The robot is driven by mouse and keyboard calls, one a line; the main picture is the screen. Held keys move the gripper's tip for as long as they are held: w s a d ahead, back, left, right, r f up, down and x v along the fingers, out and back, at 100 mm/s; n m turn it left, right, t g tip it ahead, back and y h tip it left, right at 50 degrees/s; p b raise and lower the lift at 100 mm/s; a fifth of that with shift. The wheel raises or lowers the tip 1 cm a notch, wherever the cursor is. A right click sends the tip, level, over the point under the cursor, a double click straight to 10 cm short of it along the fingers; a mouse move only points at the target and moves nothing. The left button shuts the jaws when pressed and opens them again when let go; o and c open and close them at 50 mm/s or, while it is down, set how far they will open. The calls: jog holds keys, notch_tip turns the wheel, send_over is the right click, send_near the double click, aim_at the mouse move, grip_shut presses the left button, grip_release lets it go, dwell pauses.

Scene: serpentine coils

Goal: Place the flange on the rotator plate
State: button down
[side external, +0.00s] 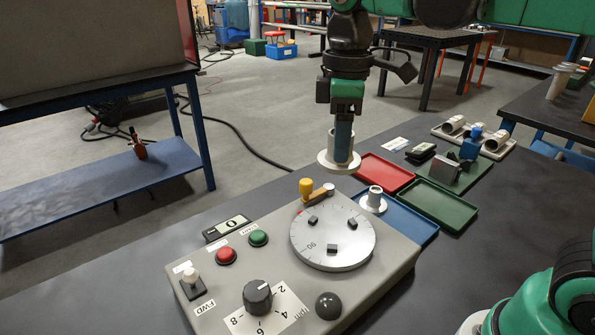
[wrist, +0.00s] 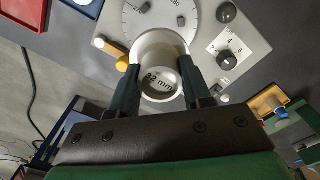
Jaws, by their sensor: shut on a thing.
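My gripper (side external: 343,150) is shut on a white flange (side external: 328,161) and holds it in the air behind the control box. In the wrist view the flange (wrist: 160,42) is between the two fingers of my gripper (wrist: 160,68), and its face reads "32 mm". The rotator plate (side external: 318,255) is a light round disc with degree marks and several small dark jaws, on top of the box. It also shows in the wrist view (wrist: 160,17), partly hidden by the flange. Another white flange (side external: 374,197) stands on the blue tray (side external: 420,229).
The grey control box (side external: 210,270) carries a red button (side external: 227,256), green button (side external: 258,238), black knob (side external: 257,295) and yellow post (side external: 306,187) beside the plate. Red (side external: 384,174) and green (side external: 437,203) trays lie behind. A fixture (side external: 452,172) stands at the back right.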

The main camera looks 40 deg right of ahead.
notch_tip(320, 180, down, 13)
jog(key=shift+f, duration=0.1)
dwell(0.4)
jog(key=shift+f, duration=0.1)
jog(key=shift+c, duration=2)
grip_release()
